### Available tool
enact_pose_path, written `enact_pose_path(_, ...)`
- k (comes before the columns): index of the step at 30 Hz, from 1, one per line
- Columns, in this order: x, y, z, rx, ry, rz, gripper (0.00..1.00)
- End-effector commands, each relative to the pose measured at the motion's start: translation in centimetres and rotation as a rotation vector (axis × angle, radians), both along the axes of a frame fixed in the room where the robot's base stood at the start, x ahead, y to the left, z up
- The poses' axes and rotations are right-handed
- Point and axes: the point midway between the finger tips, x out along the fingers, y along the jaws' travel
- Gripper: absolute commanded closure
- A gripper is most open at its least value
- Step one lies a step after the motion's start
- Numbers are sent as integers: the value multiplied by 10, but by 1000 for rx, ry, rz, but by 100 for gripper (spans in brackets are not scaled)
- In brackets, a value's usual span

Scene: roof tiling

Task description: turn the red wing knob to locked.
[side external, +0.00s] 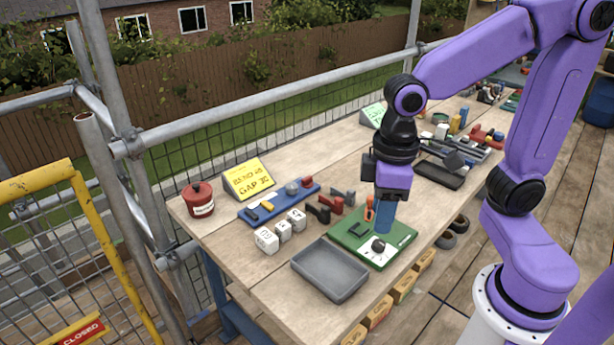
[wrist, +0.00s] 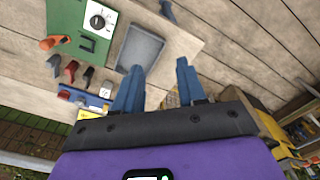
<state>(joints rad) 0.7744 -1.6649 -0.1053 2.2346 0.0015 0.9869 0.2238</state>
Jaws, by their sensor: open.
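A green board (side external: 391,240) lies on the bench. It carries a black knob (side external: 378,245) on a white dial, a dark bracket and an upright orange-red piece (side external: 369,210), which looks like the red wing knob. In the wrist view the green board (wrist: 65,18) is at the upper left, with the black knob (wrist: 98,21) and the orange-red piece (wrist: 52,42) at its edge. Its lock marks are too small to read. My gripper (side external: 386,213) points down above the board, apart from the knob as far as I can tell. In the wrist view its blue fingers (wrist: 160,72) are spread and empty.
A grey tray (side external: 330,270) lies in front of the board. Red and black clamps (side external: 337,205), white number blocks (side external: 284,231), a blue rack (side external: 262,211), a yellow sign (side external: 248,178) and a red pot (side external: 199,200) stand to the left. Tools crowd the bench behind.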

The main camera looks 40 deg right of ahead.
Motion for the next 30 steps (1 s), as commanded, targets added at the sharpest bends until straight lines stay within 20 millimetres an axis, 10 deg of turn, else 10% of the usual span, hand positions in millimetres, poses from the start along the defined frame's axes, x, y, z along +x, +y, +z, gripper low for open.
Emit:
enact_pose_path(14,184,9,12,-2,15,-809,60)
enact_pose_path(30,351,-104,-16,1,27,-1716,60)
